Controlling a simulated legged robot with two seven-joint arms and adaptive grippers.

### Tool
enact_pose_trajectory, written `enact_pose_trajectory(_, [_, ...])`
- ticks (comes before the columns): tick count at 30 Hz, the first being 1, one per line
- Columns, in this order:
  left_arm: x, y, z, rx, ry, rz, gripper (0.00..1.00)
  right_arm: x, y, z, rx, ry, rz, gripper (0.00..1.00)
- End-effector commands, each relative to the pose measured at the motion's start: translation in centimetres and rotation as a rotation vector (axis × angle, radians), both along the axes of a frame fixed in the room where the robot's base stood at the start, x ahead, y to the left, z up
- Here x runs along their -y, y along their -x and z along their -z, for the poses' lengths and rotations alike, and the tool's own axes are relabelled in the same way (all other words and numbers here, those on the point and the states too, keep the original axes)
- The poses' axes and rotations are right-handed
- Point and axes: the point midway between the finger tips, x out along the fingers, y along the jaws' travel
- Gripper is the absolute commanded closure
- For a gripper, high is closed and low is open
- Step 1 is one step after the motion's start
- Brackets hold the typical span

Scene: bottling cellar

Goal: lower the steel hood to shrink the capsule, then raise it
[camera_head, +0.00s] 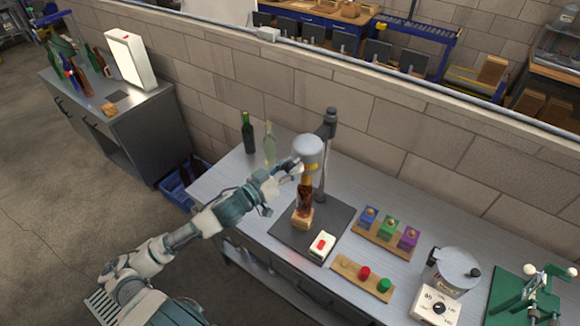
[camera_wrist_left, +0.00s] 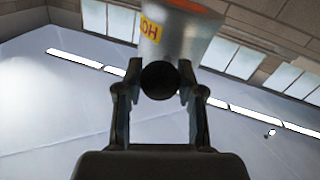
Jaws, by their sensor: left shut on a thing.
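The steel hood (camera_head: 307,147) hangs on a post (camera_head: 328,150) over an amber bottle (camera_head: 304,198), which stands upright on a small wooden block (camera_head: 302,219). The bottle's top is hidden by the hood and my fingers, so I cannot tell whether the hood covers the capsule. My left gripper (camera_head: 297,168) is at the hood's near side. In the left wrist view, its two fingers (camera_wrist_left: 160,82) are shut on a round black knob (camera_wrist_left: 160,81) of the hood (camera_wrist_left: 185,38), which has a yellow label and an orange-lit rim. My right gripper is not seen.
A white box with a red button (camera_head: 321,246) sits on the dark mat. Green and clear bottles (camera_head: 248,133) stand behind. Wooden racks with coloured blocks (camera_head: 387,229) and caps (camera_head: 365,275), a steel pot (camera_head: 455,268) and a green press (camera_head: 527,296) fill the right side.

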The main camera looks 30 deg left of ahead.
Motion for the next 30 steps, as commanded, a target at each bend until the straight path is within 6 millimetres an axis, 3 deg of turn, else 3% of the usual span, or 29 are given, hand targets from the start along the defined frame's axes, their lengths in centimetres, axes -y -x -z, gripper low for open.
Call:
enact_pose_trajectory(5, [-0.1, -0.1, 1.5, -0.004, 0.005, -0.003, 1.0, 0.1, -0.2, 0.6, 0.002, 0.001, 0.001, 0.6])
enact_pose_trajectory(15, [-0.2, -0.1, 9.9, -0.007, 0.005, -0.004, 1.0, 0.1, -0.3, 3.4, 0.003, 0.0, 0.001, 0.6])
enact_pose_trajectory(19, [-0.2, -0.1, 11.1, -0.006, 0.003, -0.004, 1.0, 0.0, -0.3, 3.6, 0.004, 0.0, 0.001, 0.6])
enact_pose_trajectory(28, [-0.1, 0.0, 11.4, -0.012, 0.001, -0.004, 1.0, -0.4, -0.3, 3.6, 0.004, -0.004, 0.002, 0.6])
enact_pose_trajectory(29, [-0.1, 0.0, 11.5, -0.012, 0.001, -0.005, 0.6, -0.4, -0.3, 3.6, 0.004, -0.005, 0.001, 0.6])
enact_pose_trajectory(30, [-0.1, 0.0, 11.5, -0.013, 0.001, -0.005, 0.5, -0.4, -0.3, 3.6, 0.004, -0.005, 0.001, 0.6])
